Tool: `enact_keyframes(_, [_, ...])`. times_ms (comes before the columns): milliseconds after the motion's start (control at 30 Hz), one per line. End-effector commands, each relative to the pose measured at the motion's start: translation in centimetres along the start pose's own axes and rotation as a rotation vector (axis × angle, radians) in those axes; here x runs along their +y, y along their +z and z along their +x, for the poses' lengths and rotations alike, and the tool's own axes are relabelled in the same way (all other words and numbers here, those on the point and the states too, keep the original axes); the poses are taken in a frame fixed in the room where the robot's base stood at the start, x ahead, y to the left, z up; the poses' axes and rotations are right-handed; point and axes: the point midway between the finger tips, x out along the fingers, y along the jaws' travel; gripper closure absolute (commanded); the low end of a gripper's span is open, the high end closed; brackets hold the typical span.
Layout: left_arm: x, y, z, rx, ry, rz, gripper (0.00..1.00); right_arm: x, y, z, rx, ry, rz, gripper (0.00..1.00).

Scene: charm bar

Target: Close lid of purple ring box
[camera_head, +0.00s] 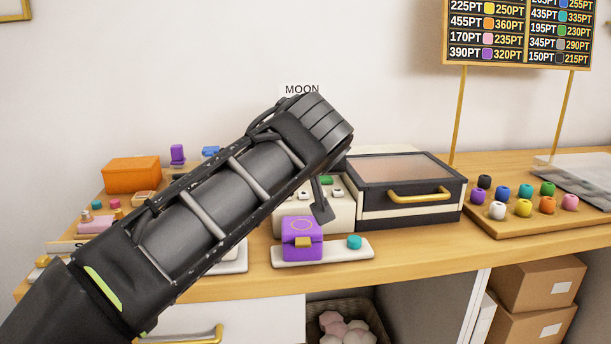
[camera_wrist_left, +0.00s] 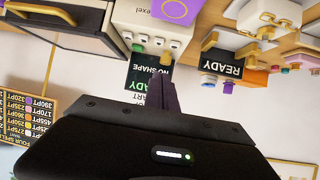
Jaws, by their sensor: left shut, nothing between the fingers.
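The purple ring box (camera_head: 301,246) stands on a white tray (camera_head: 341,250) at the front middle of the counter. Its lid looks down flat, with a gold ring mark on top and a gold clasp on the front. In the left wrist view, which is upside down, the box (camera_wrist_left: 176,9) shows at the top edge with the ring mark. My left gripper (camera_head: 321,205) is shut and empty, above and slightly behind the box, apart from it. Its fingers also show in the wrist view (camera_wrist_left: 163,92). My right gripper is out of view.
A teal charm (camera_head: 354,242) sits beside the box. A white machine (camera_head: 342,213) is behind it, and a black-and-cream case with a gold handle (camera_head: 400,205) stands to the right. A wooden tray (camera_head: 500,226) holds several coloured charms. My left arm hides part of the counter's left side.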

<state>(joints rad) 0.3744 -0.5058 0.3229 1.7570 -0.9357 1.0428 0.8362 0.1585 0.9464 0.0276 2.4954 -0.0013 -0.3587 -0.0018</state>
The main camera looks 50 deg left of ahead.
Motion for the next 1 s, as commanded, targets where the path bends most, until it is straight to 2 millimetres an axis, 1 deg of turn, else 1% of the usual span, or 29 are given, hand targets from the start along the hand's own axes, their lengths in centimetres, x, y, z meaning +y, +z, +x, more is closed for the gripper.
enact_keyframes(233, [0.0,4.2,-3.7,0.002,0.0,0.001,1.0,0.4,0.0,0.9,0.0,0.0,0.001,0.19])
enact_keyframes(300, [0.0,5.3,-4.6,0.002,0.001,0.0,1.0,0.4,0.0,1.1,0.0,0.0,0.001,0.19])
enact_keyframes(433, [0.0,6.7,-5.9,0.0,0.0,-0.001,1.0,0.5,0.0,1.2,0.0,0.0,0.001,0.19])
enact_keyframes(600, [0.0,7.5,-6.6,-0.001,0.001,0.0,1.0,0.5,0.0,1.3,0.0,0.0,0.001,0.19])
enact_keyframes(1000, [0.0,7.5,-6.7,-0.001,0.001,0.0,1.0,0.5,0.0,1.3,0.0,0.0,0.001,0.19])
